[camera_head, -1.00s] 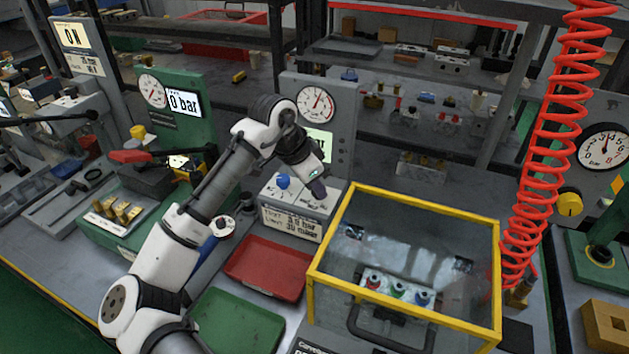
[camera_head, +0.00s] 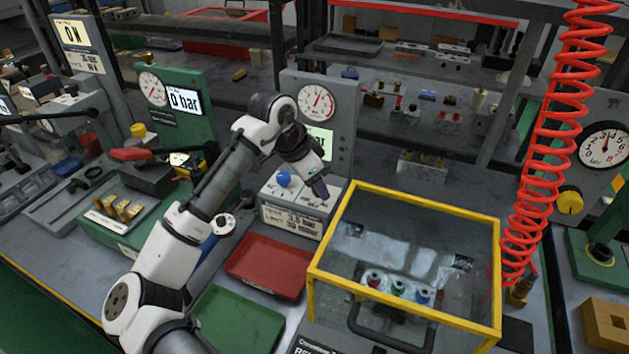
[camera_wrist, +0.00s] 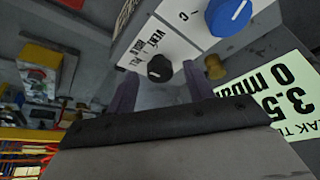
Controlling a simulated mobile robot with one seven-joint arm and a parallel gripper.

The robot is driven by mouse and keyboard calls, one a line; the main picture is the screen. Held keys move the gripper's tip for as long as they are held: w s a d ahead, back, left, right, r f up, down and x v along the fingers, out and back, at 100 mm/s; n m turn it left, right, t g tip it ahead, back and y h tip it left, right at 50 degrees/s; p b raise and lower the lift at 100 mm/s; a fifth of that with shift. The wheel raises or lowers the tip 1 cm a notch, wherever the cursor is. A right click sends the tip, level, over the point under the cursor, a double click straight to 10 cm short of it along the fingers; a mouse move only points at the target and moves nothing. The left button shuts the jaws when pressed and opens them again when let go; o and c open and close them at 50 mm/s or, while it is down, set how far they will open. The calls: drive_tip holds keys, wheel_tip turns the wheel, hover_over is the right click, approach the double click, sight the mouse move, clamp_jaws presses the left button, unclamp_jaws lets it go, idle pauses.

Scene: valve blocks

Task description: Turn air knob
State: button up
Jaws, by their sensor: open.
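A blue knob (camera_head: 284,180) stands on top of the grey leak-test block (camera_head: 291,220) at mid-picture; it also shows in the wrist view (camera_wrist: 228,15). A small black knob (camera_wrist: 159,68) sits on the same block's white plate, beside printed words I cannot read surely. My gripper (camera_head: 321,190) is over the block's right side. In the wrist view my gripper (camera_wrist: 160,86) is open, its purple fingers apart on either side of the black knob; contact cannot be told. A yellow knob (camera_head: 570,201) is below the gauge at far right. No knob is clearly labelled air.
A brass fitting (camera_wrist: 214,66) is close to one finger. A gauge panel (camera_head: 335,115) stands behind the block. A yellow-framed clear box (camera_head: 405,210) is right of my gripper. A red coiled hose (camera_head: 560,130) hangs right. Red (camera_head: 268,265) and green (camera_head: 235,322) trays lie in front.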

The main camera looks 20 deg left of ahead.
drive_tip(key=b+v, duration=0.1)
drive_tip(key=v, duration=1.2)
drive_tip(key=shift+r+b, duration=0.35)
drive_tip(key=shift+b, duration=0.05)
drive_tip(key=shift+s, duration=0.1)
